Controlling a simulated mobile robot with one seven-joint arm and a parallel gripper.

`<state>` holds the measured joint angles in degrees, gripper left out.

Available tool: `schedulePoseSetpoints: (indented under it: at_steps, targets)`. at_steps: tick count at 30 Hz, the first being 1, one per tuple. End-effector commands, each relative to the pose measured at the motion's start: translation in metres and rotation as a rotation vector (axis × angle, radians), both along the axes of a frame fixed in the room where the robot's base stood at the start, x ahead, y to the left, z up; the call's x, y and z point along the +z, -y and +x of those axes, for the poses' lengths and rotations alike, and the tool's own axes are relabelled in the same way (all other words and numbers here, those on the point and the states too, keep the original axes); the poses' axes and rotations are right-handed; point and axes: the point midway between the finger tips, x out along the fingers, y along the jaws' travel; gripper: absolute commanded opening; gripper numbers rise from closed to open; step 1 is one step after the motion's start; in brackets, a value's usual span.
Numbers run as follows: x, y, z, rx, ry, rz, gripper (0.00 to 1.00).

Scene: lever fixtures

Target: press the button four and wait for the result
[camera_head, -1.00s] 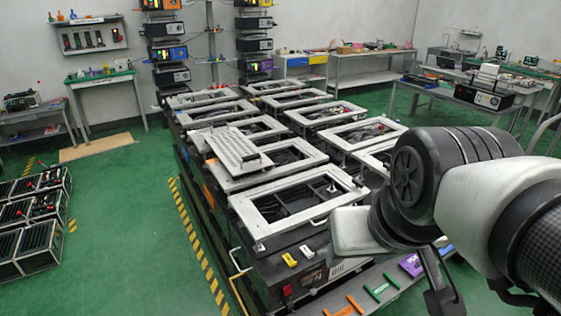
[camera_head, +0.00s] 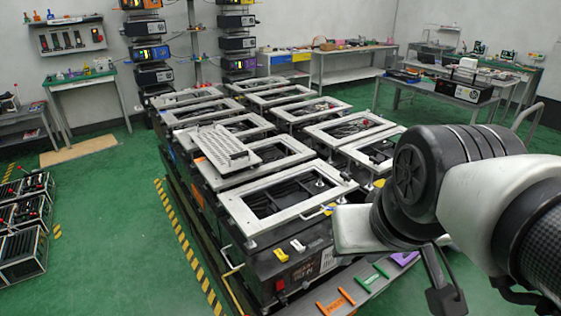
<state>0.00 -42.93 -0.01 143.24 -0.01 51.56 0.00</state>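No button marked four can be made out in this view. The nearest bench unit has a dark front panel (camera_head: 305,268) with a red part (camera_head: 279,285) low on its left. A yellow lever (camera_head: 280,254) and a white lever (camera_head: 297,246) sit on the panel's top edge. My gripper (camera_head: 443,285) shows as dark parts at the lower right, below my white and black arm. It is to the right of the panel and apart from it in the picture. Its fingertips are not clear, so whether it is open or shut cannot be told.
Framed units (camera_head: 290,200) fill the long bench in the middle. A perforated plate (camera_head: 224,147) lies tilted on one. Orange handles (camera_head: 335,300), a green handle (camera_head: 372,278) and a purple one (camera_head: 404,258) lie on the front ledge. Green floor (camera_head: 110,240) is free on the left.

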Motion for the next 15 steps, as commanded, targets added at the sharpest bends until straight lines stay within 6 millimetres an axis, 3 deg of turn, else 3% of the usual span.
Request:
schedulePoseSetpoints:
  at_steps: [1,5,15]
  targets:
    - [0.0002,0.0000,-0.0001,0.000,0.001,0.000,0.20]
    - [0.0002,0.0000,-0.0001,0.000,0.001,0.000,0.00]
    - [0.0002,0.0000,-0.0001,0.000,0.001,0.000,0.00]
